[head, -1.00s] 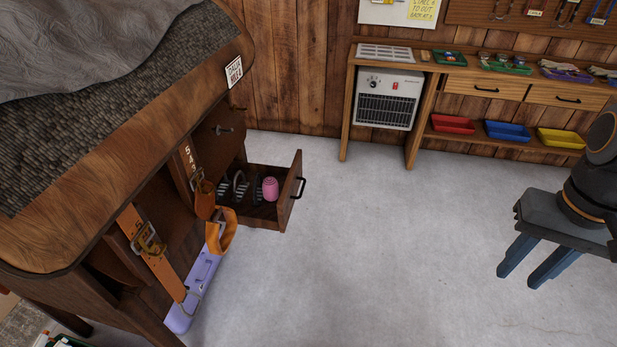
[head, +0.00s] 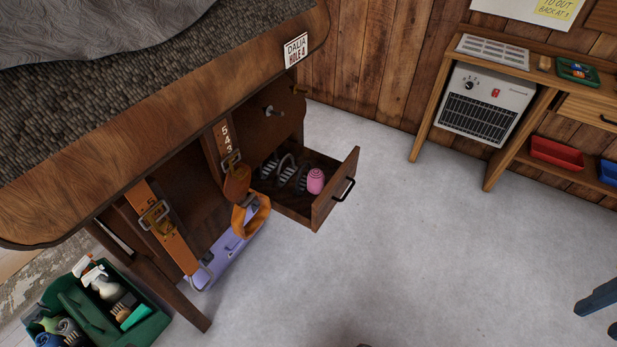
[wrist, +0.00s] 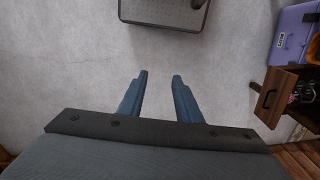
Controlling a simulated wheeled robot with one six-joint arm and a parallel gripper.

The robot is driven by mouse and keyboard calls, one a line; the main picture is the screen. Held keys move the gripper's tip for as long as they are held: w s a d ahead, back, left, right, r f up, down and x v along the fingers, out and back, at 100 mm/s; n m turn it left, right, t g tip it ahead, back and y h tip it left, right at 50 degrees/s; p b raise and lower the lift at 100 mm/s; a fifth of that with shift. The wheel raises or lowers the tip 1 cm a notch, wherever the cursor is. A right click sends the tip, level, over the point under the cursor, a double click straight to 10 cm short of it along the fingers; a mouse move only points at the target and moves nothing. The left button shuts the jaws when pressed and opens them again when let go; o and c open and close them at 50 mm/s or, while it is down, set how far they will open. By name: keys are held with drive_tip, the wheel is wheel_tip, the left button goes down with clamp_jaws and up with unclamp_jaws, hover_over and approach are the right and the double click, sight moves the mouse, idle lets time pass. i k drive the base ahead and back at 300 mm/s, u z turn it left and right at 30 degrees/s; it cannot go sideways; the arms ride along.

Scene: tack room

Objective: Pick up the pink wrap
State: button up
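The pink wrap (head: 316,181) is a small ribbed roll. It stands in the open drawer (head: 324,207) of the wooden cabinet, towards the drawer's front. Dark curved metal pieces (head: 286,170) lie beside it on the left. My gripper (wrist: 161,74) is open and empty over bare floor in the wrist view, well away from the drawer. Only its finger ends (head: 602,300) show at the right edge of the head view. In the wrist view the drawer (wrist: 268,97) is at the right edge, and the wrap cannot be made out there.
Orange straps (head: 172,238) hang on the cabinet's front (head: 150,85), by a purple box (head: 226,262). A green caddy (head: 150,328) with bottles and brushes stands lower left. A heater (head: 484,103) sits under the bench at the back right. The floor before the drawer is clear.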

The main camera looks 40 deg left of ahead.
sight(315, 179)
drive_tip(key=u, duration=0.85)
drive_tip(key=i, duration=1)
drive_tip(key=u, duration=0.3)
